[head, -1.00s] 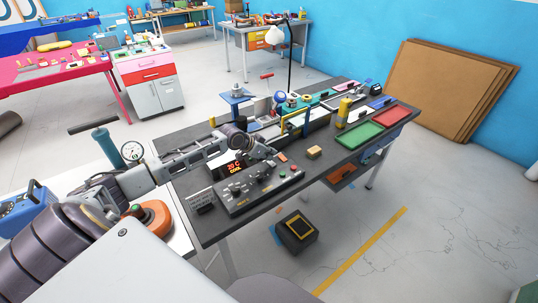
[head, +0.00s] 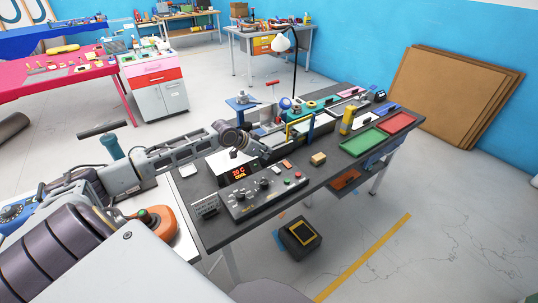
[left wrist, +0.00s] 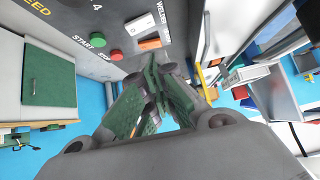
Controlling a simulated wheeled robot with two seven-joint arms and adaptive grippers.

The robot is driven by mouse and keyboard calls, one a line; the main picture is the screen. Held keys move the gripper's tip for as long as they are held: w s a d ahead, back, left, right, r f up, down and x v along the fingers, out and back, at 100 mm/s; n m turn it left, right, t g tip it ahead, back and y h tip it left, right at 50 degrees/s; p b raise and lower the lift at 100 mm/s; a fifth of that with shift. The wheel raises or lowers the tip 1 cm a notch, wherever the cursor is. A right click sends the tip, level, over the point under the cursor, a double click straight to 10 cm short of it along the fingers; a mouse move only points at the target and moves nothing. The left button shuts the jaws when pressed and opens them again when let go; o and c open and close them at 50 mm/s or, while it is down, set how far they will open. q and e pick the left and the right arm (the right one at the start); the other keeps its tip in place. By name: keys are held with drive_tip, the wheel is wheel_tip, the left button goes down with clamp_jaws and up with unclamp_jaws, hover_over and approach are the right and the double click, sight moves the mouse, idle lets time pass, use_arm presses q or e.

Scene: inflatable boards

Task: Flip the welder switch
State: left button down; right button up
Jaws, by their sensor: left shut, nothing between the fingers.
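The welder switch area shows in the left wrist view as a white plate (left wrist: 140,27) beside the printed word WELDER, with an orange piece (left wrist: 150,43) next to it. I cannot tell which way the switch is set. My left gripper (head: 264,153) is above the bench, behind the console and left of the orange piece. Its dark green fingers (left wrist: 150,92) are shut and empty, apart from the plate. My right gripper is not in view.
A yellow block (head: 318,159) and green tray (head: 363,141) lie further right. A lamp (head: 283,43) stands behind. A black box (head: 300,238) is on the floor.

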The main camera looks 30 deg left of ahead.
use_arm(q)
drive_tip(key=shift+a+v, duration=0.2)
drive_tip(key=shift+v, duration=2.2)
drive_tip(key=shift+w, duration=0.1)
